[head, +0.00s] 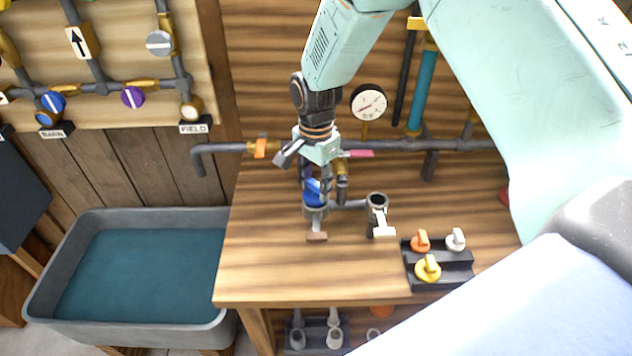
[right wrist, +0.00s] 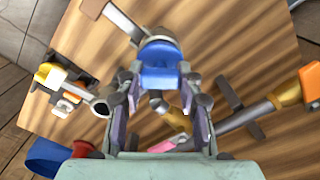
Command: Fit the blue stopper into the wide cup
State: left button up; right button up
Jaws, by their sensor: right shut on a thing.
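The blue stopper (head: 313,190) is between the fingers of my right gripper (head: 317,172), which points down and is shut on it. The stopper is at the mouth of the left grey cup (head: 316,211) on the bench, which looks like the wider one. In the right wrist view the stopper (right wrist: 160,65) covers part of this cup (right wrist: 158,34), between my fingertips (right wrist: 160,80). I cannot tell how deep it sits. A second, open cup (head: 377,200) stands to the right, joined by a pipe. My left gripper is not in view.
A black rack (head: 437,276) with orange, white and yellow stoppers stands at the bench's right front. A pipe with a gauge (head: 368,103) runs behind my gripper. A grey basin (head: 130,333) is to the left. The bench's left front is clear.

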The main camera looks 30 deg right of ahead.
jog(key=shift+p, duration=0.3)
jog(key=shift+f, duration=0.65)
dwell(0.8)
jog(key=o, duration=1.2)
jog(key=shift+r, duration=0.1)
notch_tip(320, 180, up, 12)
jog(key=shift+f, duration=0.1)
dwell(0.3)
